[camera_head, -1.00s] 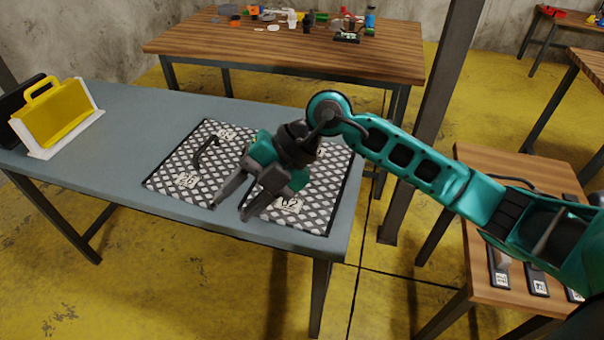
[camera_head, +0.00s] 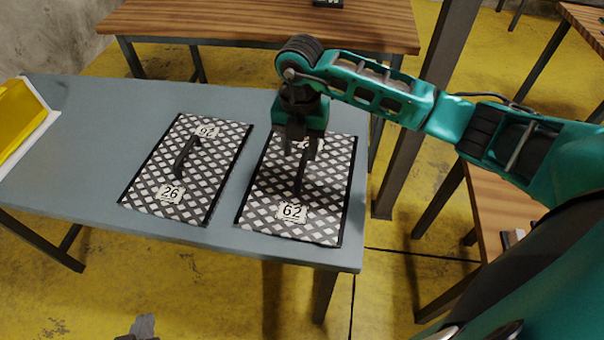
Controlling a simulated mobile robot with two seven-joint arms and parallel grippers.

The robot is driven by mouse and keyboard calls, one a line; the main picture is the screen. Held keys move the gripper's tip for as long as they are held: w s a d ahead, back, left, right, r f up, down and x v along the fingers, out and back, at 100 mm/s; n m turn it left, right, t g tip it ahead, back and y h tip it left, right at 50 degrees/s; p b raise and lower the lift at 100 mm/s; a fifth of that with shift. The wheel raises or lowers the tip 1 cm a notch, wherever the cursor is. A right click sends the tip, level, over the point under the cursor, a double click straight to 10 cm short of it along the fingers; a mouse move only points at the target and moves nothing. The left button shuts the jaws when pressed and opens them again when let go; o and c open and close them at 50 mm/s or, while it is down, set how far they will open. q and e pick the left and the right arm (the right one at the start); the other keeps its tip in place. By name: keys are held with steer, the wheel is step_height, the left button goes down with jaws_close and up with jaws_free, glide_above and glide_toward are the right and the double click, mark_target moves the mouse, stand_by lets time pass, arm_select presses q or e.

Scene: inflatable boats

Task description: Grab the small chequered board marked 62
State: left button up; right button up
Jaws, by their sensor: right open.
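The small chequered board marked 62 (camera_head: 330,185) lies flat on the right part of the blue-grey table, its number label near the front edge. A dark upright handle (camera_head: 299,182) stands in its middle. My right gripper (camera_head: 302,151) points down over the far half of this board, open, with its fingertips around or just above the far end of the handle; I cannot tell if they touch it. The gripper partly hides the board's far label. Only a grey tip of my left gripper (camera_head: 143,326) shows at the bottom edge, away from the boards.
A similar chequered board marked 26 (camera_head: 215,165), with its own dark handle, lies just left on the blue-grey table (camera_head: 85,150). A yellow object (camera_head: 18,115) stands at the table's left edge. A wooden table (camera_head: 260,22) is behind, and a dark post (camera_head: 415,120) stands to the right.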

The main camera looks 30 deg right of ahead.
mark_target(302, 163)
steer(key=shift+d+f, duration=0.15)
steer(key=shift+f, duration=1.45)
steer(key=shift+d+f, duration=0.1)
steer(key=shift+f, duration=1.45)
steer(key=shift+c, duration=0.2)
steer(key=c, duration=0.8)
jaws_close()
steer(key=shift+w+r, duration=0.1)
steer(key=shift+r, duration=0.05)
